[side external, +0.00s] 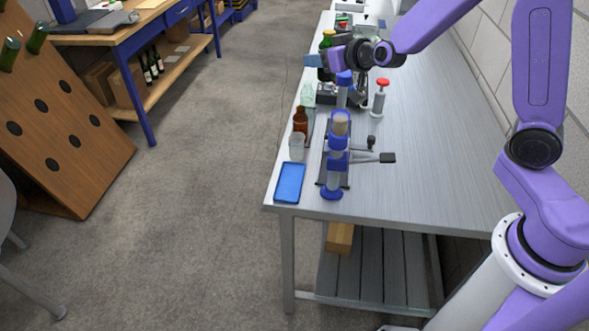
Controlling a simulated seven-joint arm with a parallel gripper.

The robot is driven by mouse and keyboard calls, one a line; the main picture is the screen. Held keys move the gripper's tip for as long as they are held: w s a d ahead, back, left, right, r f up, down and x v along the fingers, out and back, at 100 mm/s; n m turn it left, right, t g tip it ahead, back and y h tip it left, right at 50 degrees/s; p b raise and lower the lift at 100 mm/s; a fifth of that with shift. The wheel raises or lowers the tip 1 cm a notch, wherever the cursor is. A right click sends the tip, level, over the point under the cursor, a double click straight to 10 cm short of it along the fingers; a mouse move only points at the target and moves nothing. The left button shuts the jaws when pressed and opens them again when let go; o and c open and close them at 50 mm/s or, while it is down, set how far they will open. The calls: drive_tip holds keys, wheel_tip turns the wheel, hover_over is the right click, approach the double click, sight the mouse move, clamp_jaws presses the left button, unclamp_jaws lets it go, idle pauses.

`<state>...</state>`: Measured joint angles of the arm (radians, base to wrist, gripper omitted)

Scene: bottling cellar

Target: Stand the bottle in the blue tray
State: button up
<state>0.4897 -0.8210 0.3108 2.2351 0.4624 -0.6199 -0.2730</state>
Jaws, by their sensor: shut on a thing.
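The blue tray (289,183) lies flat and empty at the near left corner of the metal table. My gripper (318,61) is far up the table, near its left edge. It is shut on a dark green bottle (326,74) with a yellowish top, which looks upright. The fingers hide the middle of the bottle. I cannot tell whether its base touches the table. The bottle is well beyond the tray, with other glassware between them.
A brown bottle (300,121), a clear cup (296,147) and a pale green glass piece (307,95) line the left edge between bottle and tray. A blue-and-grey bench device (337,160) stands right of the tray. A red-topped tool (379,98) is behind. The table's right side is clear.

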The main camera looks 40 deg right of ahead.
drive_tip(key=s+a+r+m+h, duration=0.1)
drive_tip(key=s+a+r+h, duration=0.1)
drive_tip(key=a, duration=0.5)
drive_tip(key=s+a+r+m+h, duration=0.1)
drive_tip(key=s+a+r+m, duration=0.15)
drive_tip(key=a, duration=0.35)
drive_tip(key=shift+n, duration=0.35)
wheel_tip(320, 180, down, 28)
drive_tip(key=shift+w+a+r, duration=0.1)
drive_tip(key=shift+w+r, duration=0.05)
drive_tip(key=shift+r, duration=0.05)
drive_tip(key=shift+f, duration=0.15)
drive_tip(key=o, duration=1.2)
drive_tip(key=shift+o, duration=0.2)
